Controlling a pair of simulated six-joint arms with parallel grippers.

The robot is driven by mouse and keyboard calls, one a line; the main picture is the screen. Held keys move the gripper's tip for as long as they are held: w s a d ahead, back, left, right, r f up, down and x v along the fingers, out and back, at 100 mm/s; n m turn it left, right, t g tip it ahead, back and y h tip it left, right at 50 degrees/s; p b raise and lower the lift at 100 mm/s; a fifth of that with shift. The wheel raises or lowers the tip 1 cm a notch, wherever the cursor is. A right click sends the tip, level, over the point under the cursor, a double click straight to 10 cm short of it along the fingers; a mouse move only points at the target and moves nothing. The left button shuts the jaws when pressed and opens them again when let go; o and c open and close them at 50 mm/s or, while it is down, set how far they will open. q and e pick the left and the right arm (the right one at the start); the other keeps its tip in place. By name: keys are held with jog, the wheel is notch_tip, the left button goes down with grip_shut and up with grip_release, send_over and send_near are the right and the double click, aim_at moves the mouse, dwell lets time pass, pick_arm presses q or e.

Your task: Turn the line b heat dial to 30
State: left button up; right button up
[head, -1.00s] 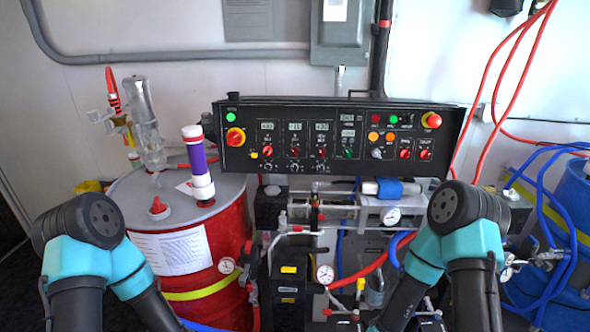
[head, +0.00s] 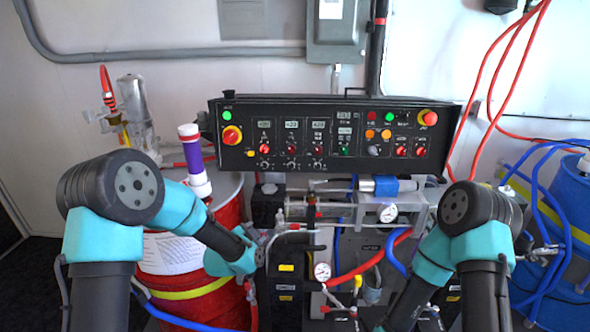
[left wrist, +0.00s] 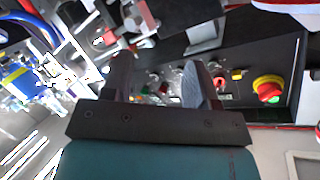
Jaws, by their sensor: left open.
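The black control panel (head: 335,138) spans the middle of the head view. Line b's column sits second from left, with a small display, a red dial (head: 291,148) and a small knob below. The dial's setting is too small to read. My left gripper (left wrist: 158,74) is open and empty in the left wrist view, its fingers pointing toward the panel, which appears turned over there. A red dial (left wrist: 219,83) shows by one finger; I cannot tell which column it belongs to. In the head view my left arm reaches in below the panel's left end. My right gripper is out of view.
A red-and-yellow stop button (head: 232,135) sits at the panel's left end, another (head: 428,118) at its right. A red drum (head: 228,205) with a purple-banded tube (head: 192,158) stands at left. Pipes and gauges (head: 322,271) crowd below the panel. A blue drum stands at right.

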aim_at(291, 166)
pick_arm(q)
jog(key=w+d+r+m+t, duration=0.1)
jog(key=w+d+r+m, duration=0.1)
jog(key=r, duration=0.4)
jog(key=w+d+r+m+t+h, duration=0.1)
jog(key=w+d+r+m+t, duration=0.1)
jog(key=r, duration=0.4)
jog(key=shift+w+d+r+t, duration=0.3)
jog(key=shift+d, duration=0.55)
jog(key=x, duration=1.7)
jog(key=shift+w+d, duration=0.1)
jog(key=shift+d, duration=0.2)
jog(key=shift+c, duration=0.5)
jog(key=c, duration=0.8)
jog(key=shift+c, duration=0.2)
